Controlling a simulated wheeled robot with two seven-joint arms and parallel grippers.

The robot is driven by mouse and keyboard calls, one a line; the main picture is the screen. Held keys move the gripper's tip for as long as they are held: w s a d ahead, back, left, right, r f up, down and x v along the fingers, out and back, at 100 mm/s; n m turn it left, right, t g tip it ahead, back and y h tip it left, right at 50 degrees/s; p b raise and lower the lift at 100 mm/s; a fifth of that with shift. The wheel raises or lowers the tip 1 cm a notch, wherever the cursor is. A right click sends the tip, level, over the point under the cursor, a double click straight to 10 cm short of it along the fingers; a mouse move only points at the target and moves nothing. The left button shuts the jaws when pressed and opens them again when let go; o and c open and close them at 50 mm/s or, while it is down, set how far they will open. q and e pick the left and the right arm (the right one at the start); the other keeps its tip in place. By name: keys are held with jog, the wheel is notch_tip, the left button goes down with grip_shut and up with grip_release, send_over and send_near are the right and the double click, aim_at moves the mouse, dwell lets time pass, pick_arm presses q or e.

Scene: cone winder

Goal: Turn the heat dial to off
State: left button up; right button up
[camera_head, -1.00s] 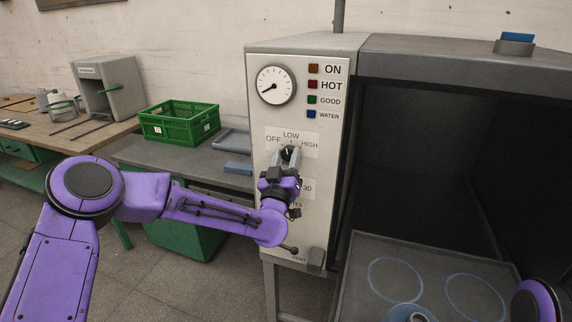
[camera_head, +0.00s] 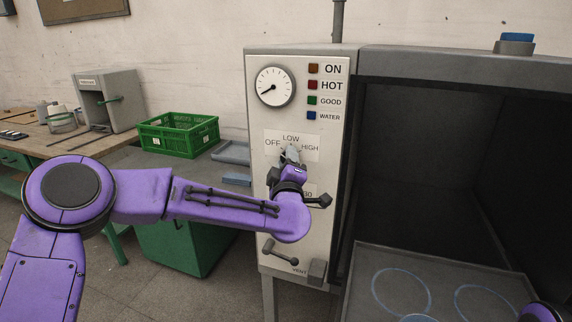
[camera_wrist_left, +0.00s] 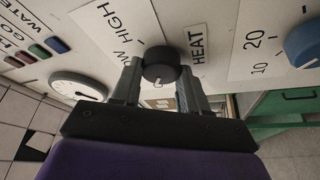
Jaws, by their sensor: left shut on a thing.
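The heat dial is a dark round knob on the pale panel of the machine, under the label with OFF, LOW and HIGH (camera_head: 308,141). It shows in the left wrist view (camera_wrist_left: 160,64) between the two grey fingers, beside the word HEAT. My left gripper (camera_head: 291,154) is shut on it, with a finger on either side. In the head view the fingers and wrist hide most of the dial, so I cannot tell exactly where its pointer stands. My right gripper is out of view; only a purple bit of that arm shows at the bottom right.
A lever (camera_head: 280,252) and a grey block by the word VENT are low on the panel, below my left wrist. A blue knob (camera_wrist_left: 303,42) is beside the 10 and 20 marks. A green crate (camera_head: 178,133) stands on the bench left. The dark chamber opens right.

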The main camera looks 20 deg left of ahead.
pick_arm(q)
jog(key=shift+n, duration=0.4)
jog(key=o, duration=1.1)
jog(key=shift+c, duration=0.2)
jog(key=b+v, duration=0.3)
jog(key=v, duration=0.7)
jog(key=shift+s+d+b, duration=0.2)
jog(key=shift+s+b, duration=0.1)
jog(key=shift+b, duration=0.05)
